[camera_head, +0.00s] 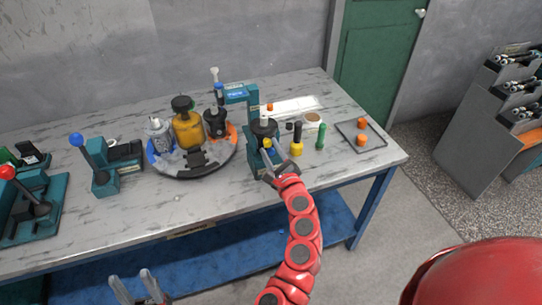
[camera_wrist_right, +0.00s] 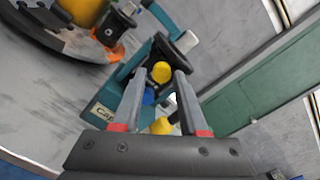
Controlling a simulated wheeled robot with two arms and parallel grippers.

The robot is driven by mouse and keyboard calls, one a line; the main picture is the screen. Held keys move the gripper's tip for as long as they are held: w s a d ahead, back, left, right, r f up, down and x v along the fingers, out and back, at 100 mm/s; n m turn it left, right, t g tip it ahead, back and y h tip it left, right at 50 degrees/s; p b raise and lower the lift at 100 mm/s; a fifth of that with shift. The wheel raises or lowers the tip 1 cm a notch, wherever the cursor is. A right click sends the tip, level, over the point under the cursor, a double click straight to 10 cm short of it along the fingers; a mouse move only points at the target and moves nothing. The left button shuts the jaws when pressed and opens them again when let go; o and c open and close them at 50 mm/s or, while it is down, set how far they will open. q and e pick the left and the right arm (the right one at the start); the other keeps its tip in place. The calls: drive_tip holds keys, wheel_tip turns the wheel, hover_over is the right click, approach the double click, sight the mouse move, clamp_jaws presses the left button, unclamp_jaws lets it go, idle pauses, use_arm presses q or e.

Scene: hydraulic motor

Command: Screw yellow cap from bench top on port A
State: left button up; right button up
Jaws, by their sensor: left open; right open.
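A yellow cap (camera_head: 267,143) sits on the side of the dark motor (camera_head: 264,129), which stands in a teal fixture (camera_head: 257,166). In the right wrist view the yellow cap (camera_wrist_right: 162,72) lies between the fingertips of my right gripper (camera_wrist_right: 158,77), with the dark motor body (camera_wrist_right: 160,50) behind it. My right gripper (camera_head: 267,160) is open; I cannot tell whether its fingers touch the cap. A blue part (camera_wrist_right: 149,96) shows just below the cap. I cannot read a port A mark. My left gripper (camera_head: 137,290) is open and empty, low in front of the bench.
A yellow-based tool (camera_head: 297,146) and a green one (camera_head: 320,137) stand right of the fixture. Orange parts (camera_head: 362,140) lie in a thin tray. A round turntable (camera_head: 200,170) with several units is on the left. The bench (camera_head: 200,205) is clear along its front.

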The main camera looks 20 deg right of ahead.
drive_tip(key=shift+r+n, duration=0.1)
drive_tip(key=shift+n, duration=0.2)
idle(0.4)
clamp_jaws()
idle(0.5)
drive_tip(key=m+p, duration=0.1)
drive_tip(key=m, duration=0.1)
drive_tip(key=m+p, duration=0.1)
drive_tip(key=shift+d+r+m, duration=0.15)
drive_tip(key=shift+r+m, duration=0.05)
drive_tip(key=shift+m, duration=0.2)
drive_tip(key=shift+m+p, duration=0.5)
drive_tip(key=shift+m, duration=0.1)
drive_tip(key=shift+f+m, duration=0.15)
drive_tip(key=shift+m, duration=0.25)
